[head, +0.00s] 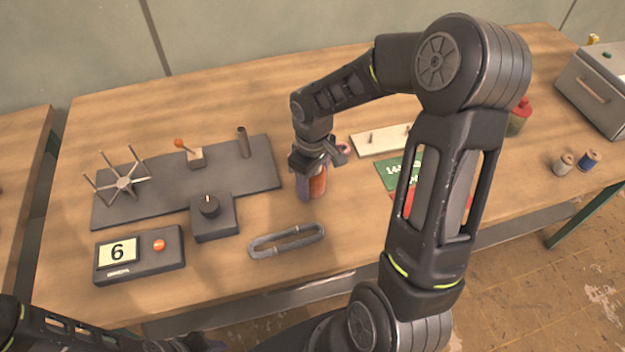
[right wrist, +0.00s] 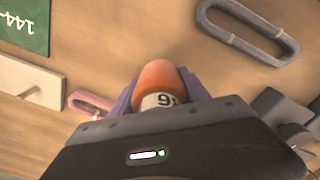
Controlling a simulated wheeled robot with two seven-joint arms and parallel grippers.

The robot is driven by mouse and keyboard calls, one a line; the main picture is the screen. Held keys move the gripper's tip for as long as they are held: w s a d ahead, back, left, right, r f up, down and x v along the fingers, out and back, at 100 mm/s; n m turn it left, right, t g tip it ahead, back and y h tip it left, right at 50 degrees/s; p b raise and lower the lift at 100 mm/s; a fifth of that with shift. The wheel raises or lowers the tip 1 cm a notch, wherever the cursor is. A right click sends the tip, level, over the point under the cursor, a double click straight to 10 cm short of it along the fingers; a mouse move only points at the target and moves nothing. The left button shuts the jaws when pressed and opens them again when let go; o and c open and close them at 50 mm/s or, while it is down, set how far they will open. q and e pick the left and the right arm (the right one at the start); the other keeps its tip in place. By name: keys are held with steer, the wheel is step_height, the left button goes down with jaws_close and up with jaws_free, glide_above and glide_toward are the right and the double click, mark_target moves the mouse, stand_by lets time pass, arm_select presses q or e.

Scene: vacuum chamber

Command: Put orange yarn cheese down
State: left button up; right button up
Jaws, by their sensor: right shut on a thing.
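The orange yarn cheese (head: 318,186) is between the fingers of my right gripper (head: 309,188), low over the middle of the wooden table. In the right wrist view the orange yarn cheese (right wrist: 158,76) sticks out beyond the purple-grey fingers of my right gripper (right wrist: 157,100). A pale label with a dark digit shows on it. My right gripper is shut on it. Whether its lower end touches the table cannot be told.
A dark grey plate (head: 160,190) with a spoked holder, a lever and a post lies left. A knob box (head: 213,222) and a number box (head: 140,257) stand before it. A grey oblong ring (head: 287,241), a pale peg board (head: 383,140) and a pink loop (right wrist: 90,103) lie nearby.

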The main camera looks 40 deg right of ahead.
steer(key=shift+f, duration=0.15)
steer(key=o, duration=1.5)
steer(key=shift+c, duration=0.2)
step_height(320, 180, up, 12)
steer(key=shift+r+b, duration=0.2)
steer(key=shift+b, duration=0.15)
